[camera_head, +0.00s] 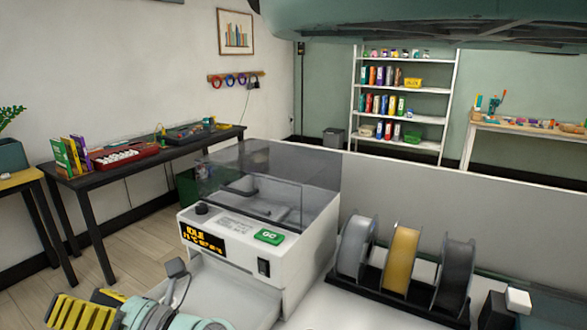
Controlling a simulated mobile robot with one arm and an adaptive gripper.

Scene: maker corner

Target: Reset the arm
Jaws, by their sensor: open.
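My gripper (84,311) shows at the bottom left, with yellow ribbed fingers. It is open, and I see nothing held in it. Its lower part is cut off by the frame's edge. The teal and grey end of my arm lies just to its right, with a small dark grey part standing up from it. The gripper is in front and to the left of a white machine (225,228) with a smoky clear cover, a yellow-lettered display and a green GO button (269,237). I cannot tell the gap between them.
A black rack (395,302) holds three spools right of the machine. A small white block (518,298) sits at the bottom right. A low grey partition (420,205) runs behind. A dark table (140,160) with books stands left, and white shelves (402,118) stand at the back.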

